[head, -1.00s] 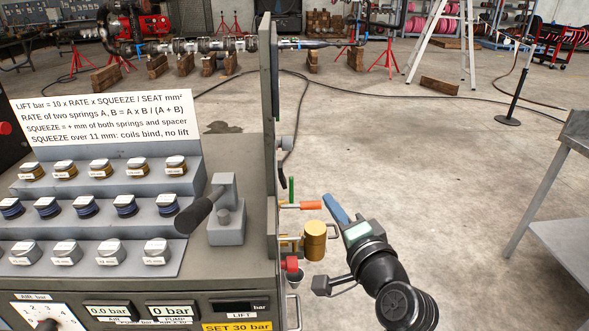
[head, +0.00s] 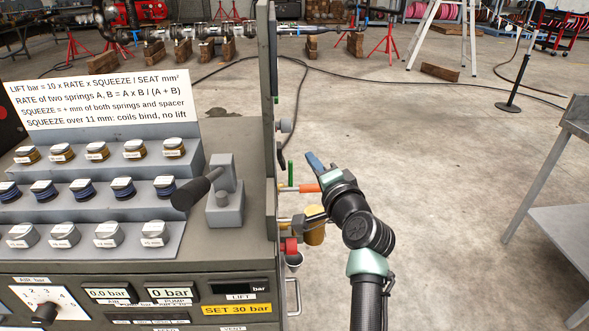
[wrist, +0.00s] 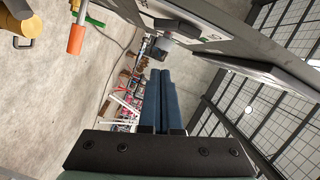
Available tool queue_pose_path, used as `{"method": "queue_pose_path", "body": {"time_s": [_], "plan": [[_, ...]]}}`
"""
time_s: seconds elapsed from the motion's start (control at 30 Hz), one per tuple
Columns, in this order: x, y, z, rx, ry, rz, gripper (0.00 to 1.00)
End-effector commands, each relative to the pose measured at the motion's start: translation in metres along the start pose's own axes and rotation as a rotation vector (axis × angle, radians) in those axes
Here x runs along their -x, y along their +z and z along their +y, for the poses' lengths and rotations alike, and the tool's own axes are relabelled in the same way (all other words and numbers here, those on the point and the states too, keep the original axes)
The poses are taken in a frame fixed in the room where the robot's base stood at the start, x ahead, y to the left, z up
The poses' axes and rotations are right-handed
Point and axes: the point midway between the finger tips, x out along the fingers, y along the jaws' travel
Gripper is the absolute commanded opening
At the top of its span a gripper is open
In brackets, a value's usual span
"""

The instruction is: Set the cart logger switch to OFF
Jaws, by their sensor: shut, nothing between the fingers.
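My gripper (head: 316,163) is to the right of the cart's upright panel, beyond its front corner, with its blue fingers together and empty. In the wrist view the fingers (wrist: 160,75) point away, past the panel's side. A small dark fitting (wrist: 158,48) with a pale part sticks out from the panel close to the fingertips, next to a green-lettered label (wrist: 212,38). It may be the logger switch, but the lettering and its setting cannot be read. In the head view a grey knob (head: 285,126) shows at the panel's edge; the panel face there is hidden.
The orange-handled valve (head: 308,188) and brass cylinder (head: 314,232) are close beside my arm; the orange handle also shows in the wrist view (wrist: 76,38). The cart top holds springs and a black-handled lever (head: 200,187). A grey table (head: 560,225) stands at right, with clear floor between.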

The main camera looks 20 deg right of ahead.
Motion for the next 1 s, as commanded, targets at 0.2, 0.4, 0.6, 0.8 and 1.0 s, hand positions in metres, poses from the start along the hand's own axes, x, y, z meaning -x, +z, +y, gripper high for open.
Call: {"method": "queue_pose_path", "body": {"time_s": [0.2,0.4,0.6,0.8,1.0], "plan": [[-0.013,0.026,-0.001,0.001,0.000,-0.003,0.00],[-0.015,0.038,0.000,-0.001,0.001,0.000,0.00],[-0.016,0.039,0.000,0.000,0.000,0.000,0.00],[-0.017,0.043,0.002,-0.030,-0.008,-0.001,0.00],[-0.018,0.050,0.003,-0.174,-0.043,0.000,0.00]]}}
